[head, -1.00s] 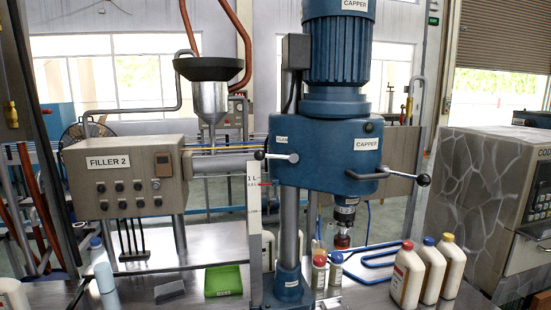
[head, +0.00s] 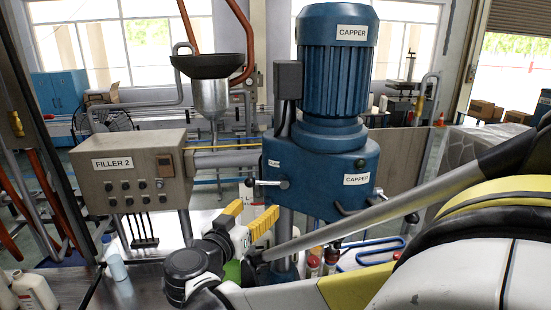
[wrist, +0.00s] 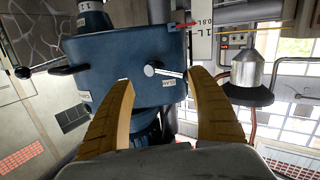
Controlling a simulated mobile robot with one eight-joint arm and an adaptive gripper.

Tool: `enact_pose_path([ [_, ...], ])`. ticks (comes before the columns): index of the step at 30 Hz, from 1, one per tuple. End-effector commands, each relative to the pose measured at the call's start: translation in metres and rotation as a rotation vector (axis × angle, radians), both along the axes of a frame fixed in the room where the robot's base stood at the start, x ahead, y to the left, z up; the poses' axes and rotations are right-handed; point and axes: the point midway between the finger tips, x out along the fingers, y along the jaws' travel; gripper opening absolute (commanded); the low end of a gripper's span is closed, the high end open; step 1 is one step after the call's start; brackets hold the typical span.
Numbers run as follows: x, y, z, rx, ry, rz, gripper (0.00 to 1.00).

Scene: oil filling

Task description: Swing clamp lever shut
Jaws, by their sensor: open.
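The clamp lever (head: 268,183) is a short rod with a dark ball end on the left side of the blue capper head (head: 325,172), beside a small label. It points left in the head view. In the wrist view, which is upside down, the lever (wrist: 170,73) shows as a pale rod from a round hub, between my fingertips in the picture. My gripper (head: 257,206) is open and empty, its yellow fingers below the lever in the head view. It also shows in the wrist view (wrist: 160,77). No contact with the lever is visible.
The capper's motor (head: 337,65) rises above the head. The filler control box (head: 133,170) and black-rimmed funnel (head: 208,68) stand to the left. A white bottle (head: 35,291) and a pale blue one (head: 116,264) stand at lower left.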

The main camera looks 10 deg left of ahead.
Motion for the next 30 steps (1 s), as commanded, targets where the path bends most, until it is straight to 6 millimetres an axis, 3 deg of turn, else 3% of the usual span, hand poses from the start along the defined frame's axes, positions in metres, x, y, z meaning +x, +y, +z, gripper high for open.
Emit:
enact_pose_path([
  [1,-0.003,0.021,0.011,0.012,-0.044,0.021,0.67],
  [3,-0.007,0.039,0.015,0.028,-0.091,0.037,0.67],
  [6,-0.008,0.049,0.018,0.04,-0.125,0.048,0.67],
  [11,0.011,0.044,0.017,0.041,-0.129,0.045,0.67],
  [21,0.074,0.029,0.017,0.041,-0.126,0.044,0.67],
  [30,0.096,0.024,0.017,0.04,-0.126,0.047,0.67],
])
